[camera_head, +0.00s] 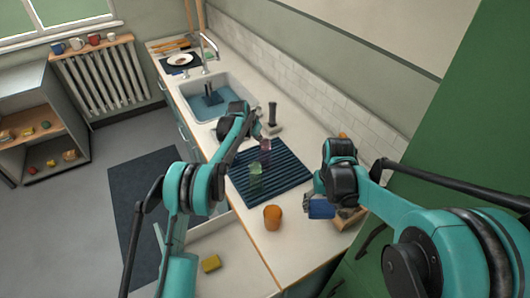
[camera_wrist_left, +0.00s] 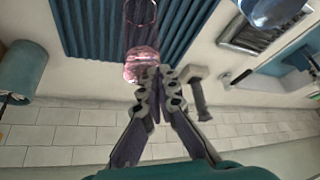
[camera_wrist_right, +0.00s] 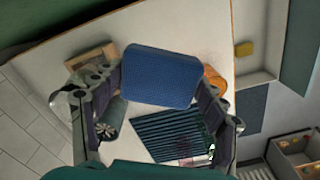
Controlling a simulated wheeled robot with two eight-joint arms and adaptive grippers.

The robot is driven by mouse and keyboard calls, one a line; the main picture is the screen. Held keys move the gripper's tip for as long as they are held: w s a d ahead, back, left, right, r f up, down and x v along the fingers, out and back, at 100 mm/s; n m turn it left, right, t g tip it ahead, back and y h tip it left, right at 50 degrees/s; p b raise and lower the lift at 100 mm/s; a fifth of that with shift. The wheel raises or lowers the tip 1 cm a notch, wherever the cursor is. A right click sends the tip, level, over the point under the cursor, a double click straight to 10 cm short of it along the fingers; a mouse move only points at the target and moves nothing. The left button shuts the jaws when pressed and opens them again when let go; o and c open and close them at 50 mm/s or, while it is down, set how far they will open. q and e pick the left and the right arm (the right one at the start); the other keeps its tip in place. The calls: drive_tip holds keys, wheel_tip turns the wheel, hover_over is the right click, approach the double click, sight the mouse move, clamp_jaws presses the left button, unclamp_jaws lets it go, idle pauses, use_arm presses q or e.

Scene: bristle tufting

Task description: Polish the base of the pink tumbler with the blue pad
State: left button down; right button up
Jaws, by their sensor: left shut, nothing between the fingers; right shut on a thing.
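The pink tumbler (camera_head: 265,147) is on the dark ridged mat (camera_head: 285,185). In the left wrist view the thick pink end of the tumbler (camera_wrist_left: 142,62) lies just beyond the fingertips; I cannot tell whether they touch it. My left gripper (camera_head: 258,130) is shut and empty beside the tumbler, and its closed fingertips show in the left wrist view (camera_wrist_left: 153,74). My right gripper (camera_head: 310,203) is shut on the blue pad (camera_head: 321,209), above the counter right of the mat. The pad (camera_wrist_right: 160,76) spans between its fingers in the right wrist view.
A green tumbler (camera_head: 257,178) stands on the mat nearer me than the pink one. An orange cup (camera_head: 272,218) stands at the mat's near edge. A wooden box (camera_head: 348,219) is below the right gripper. A dark-handled tool (camera_head: 272,116) and the sink (camera_head: 215,100) are further back.

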use_arm(q)
drive_tip(key=shift+r+p, duration=1.4)
drive_tip(key=shift+r, duration=1.6)
use_arm(e)
drive_tip(key=shift+r, duration=1.45)
